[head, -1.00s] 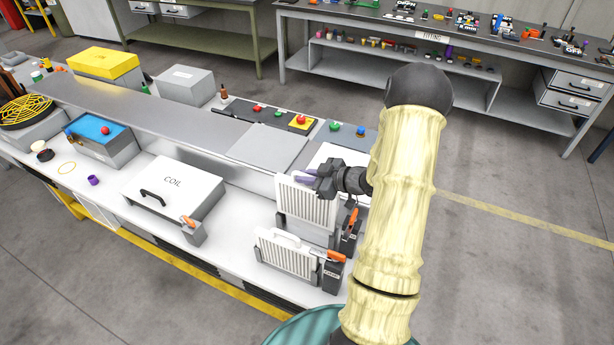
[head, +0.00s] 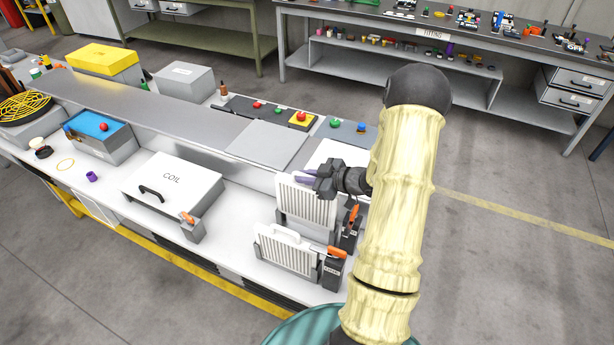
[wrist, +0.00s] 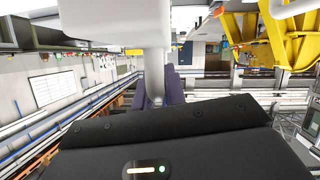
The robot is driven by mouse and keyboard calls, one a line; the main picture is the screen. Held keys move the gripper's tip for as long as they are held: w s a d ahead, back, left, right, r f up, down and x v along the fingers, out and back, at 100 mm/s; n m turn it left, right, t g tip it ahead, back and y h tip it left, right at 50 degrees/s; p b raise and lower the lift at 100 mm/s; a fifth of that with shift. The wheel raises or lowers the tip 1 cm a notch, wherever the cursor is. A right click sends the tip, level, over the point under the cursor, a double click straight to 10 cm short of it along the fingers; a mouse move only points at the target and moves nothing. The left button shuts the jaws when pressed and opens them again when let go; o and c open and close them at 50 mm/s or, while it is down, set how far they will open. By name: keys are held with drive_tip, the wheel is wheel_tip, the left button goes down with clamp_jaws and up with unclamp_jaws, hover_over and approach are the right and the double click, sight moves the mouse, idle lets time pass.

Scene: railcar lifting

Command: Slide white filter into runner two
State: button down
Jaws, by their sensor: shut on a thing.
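My gripper (head: 307,178) is shut on the handle at the top of a white ribbed filter (head: 305,203). The filter is upright over the rear grey runner (head: 308,230) at the bench's right end. Its lower edge meets the runner in the picture; I cannot tell how far in it sits. In the wrist view, the purple fingers (wrist: 172,85) close around the white handle (wrist: 153,72), below the white filter body (wrist: 115,22). A second white ribbed filter (head: 284,250) stands in the front runner (head: 290,268). The runner labels are unreadable.
Orange-handled latches stand right of the rear runner (head: 351,228) and the front runner (head: 335,268). A white COIL box (head: 175,185) lies to the left. A grey raised ledge (head: 160,115) runs behind. White bench top is free between the box and runners.

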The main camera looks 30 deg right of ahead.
drive_tip(key=shift+f+b, duration=0.65)
drive_tip(key=shift+f, duration=0.35)
drive_tip(key=shift+r, duration=0.2)
drive_tip(key=shift+r+p, duration=1.45)
drive_tip(key=shift+r, duration=0.1)
idle(1.0)
drive_tip(key=shift+f+b, duration=1.15)
drive_tip(key=shift+f, duration=0.6)
drive_tip(key=c, duration=1.4)
unclamp_jaws()
drive_tip(key=shift+o, duration=0.2)
drive_tip(key=b+v, duration=0.3)
drive_tip(key=v, duration=1.4)
drive_tip(key=shift+s, duration=0.2)
drive_tip(key=shift+d, duration=0.1)
